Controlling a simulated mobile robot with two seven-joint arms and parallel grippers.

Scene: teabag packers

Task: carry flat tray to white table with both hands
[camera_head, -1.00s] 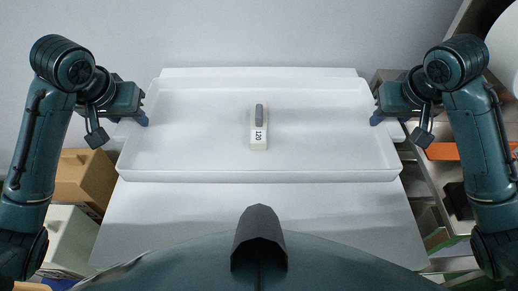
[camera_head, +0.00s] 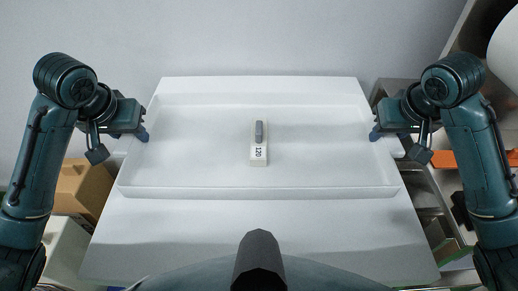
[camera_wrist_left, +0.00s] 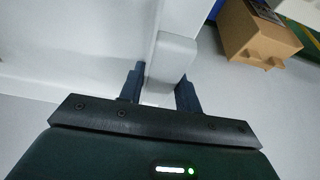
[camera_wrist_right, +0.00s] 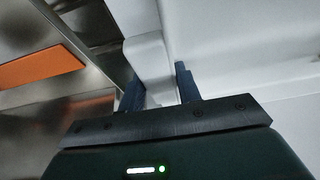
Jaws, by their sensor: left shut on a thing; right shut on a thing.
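The flat white tray (camera_head: 200,191) lies level in the middle of the head view, above or on the white table (camera_head: 260,240); I cannot tell whether they touch. A small block labelled 120 (camera_head: 258,155) with a grey top sits inside the tray. My left gripper (camera_head: 143,134) is shut on the tray's left handle, which shows between the fingers in the left wrist view (camera_wrist_left: 172,58). My right gripper (camera_head: 375,134) is shut on the tray's right handle, seen between the fingers in the right wrist view (camera_wrist_right: 148,55).
A cardboard box (camera_head: 82,190) stands on the left, below the table's level. Metal shelving with an orange part (camera_head: 444,159) is close on the right. A plain wall (camera_head: 250,35) rises behind the table. The front of the tabletop is clear.

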